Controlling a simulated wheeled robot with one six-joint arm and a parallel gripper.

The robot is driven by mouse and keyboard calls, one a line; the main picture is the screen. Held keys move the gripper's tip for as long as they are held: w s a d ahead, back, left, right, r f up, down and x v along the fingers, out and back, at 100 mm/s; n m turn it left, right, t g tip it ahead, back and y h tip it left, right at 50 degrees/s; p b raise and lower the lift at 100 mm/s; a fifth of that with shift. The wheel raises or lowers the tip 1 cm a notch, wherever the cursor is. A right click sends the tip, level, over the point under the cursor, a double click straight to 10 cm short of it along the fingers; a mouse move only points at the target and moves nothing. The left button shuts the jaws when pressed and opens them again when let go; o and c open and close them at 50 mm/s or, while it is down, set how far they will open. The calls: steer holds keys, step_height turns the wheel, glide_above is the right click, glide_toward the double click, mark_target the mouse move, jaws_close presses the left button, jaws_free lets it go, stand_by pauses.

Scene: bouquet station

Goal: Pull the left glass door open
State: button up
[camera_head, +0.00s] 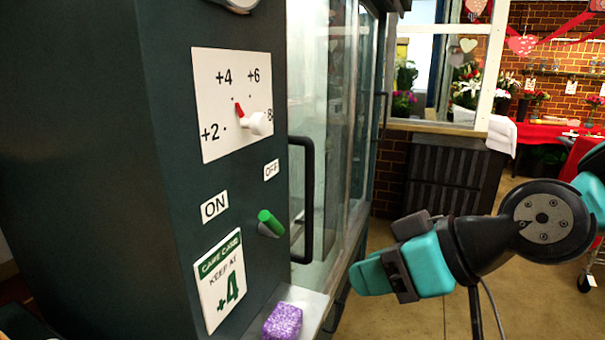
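The left glass door (338,130) is the nearer pane on the front of the dark green cabinet, seen at a steep angle. It looks shut, though the angle makes a small gap hard to judge. Its black vertical bar handle (308,200) is near the left edge, beside the control panel. My gripper (362,277), teal and black, is to the right of the handle and lower in the picture. It points left and is apart from the handle, with nothing visible in it. The view from the side does not show whether its fingers are parted.
The side panel has a dial (258,123), a green switch (270,223) and a care card (219,282). A second handle (383,110) is farther back. Floor (540,285) is open at the right.

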steer(key=w+a+r+t+y, duration=0.1)
steer(key=w+a+t+y, duration=0.1)
steer(key=w+t, duration=0.35)
steer(key=m+t, duration=0.2)
steer(key=t, duration=0.2)
glide_toward(312, 176)
steer(key=shift+h, duration=0.3)
steer(key=p+x, duration=0.3)
steer(key=x, duration=0.1)
steer(key=p+x, duration=0.3)
steer(key=p, duration=0.1)
steer(key=p+x, duration=0.3)
steer(key=x, duration=0.1)
steer(key=shift+w+a+r, duration=0.2)
steer(key=shift+a+r, duration=0.05)
steer(key=shift+a, duration=0.1)
steer(key=shift+w+a+f+p, duration=0.1)
steer(key=shift+w+a+p, duration=0.2)
steer(key=shift+w, duration=0.15)
jaws_close()
